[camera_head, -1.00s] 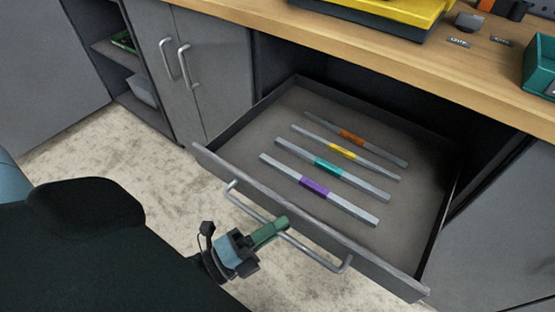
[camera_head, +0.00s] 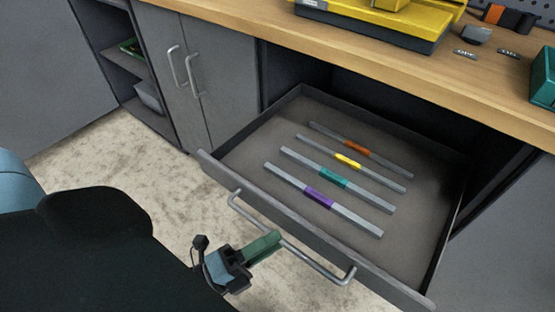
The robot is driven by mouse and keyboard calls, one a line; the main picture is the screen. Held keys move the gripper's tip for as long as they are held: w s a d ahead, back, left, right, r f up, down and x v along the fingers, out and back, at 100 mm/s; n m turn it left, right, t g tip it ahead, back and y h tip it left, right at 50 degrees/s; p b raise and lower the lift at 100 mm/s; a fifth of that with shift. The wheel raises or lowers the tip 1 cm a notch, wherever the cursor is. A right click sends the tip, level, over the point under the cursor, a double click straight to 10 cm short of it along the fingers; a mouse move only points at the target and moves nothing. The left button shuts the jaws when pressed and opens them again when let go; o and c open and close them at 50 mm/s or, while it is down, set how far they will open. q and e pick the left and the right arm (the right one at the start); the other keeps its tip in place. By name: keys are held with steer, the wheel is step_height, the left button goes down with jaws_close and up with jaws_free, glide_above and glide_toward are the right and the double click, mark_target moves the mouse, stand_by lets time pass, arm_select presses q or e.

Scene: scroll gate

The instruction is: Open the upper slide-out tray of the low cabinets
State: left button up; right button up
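The upper slide-out tray (camera_head: 243,170) is pulled well out from under the wooden worktop. Its grey bar handle (camera_head: 318,266) runs along the outside of its front panel. Several grey bars with coloured middles lie inside: orange (camera_head: 357,147), yellow (camera_head: 348,161), teal (camera_head: 333,177) and purple (camera_head: 318,197). My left gripper (camera_head: 264,246) is just in front of the handle, its green fingertip end close to the middle of the bar. I cannot tell whether it touches the bar, nor how far apart the fingers are. My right gripper is out of view.
A closed double-door cabinet (camera_head: 226,105) with two handles and an open shelf unit (camera_head: 122,50) stand to the left. The worktop (camera_head: 330,50) above carries a yellow machine (camera_head: 400,18) and a teal box (camera_head: 543,78). Speckled floor (camera_head: 110,160) is clear at left.

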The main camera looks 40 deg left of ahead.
arm_select(q)
steer(key=shift+v, duration=2.8)
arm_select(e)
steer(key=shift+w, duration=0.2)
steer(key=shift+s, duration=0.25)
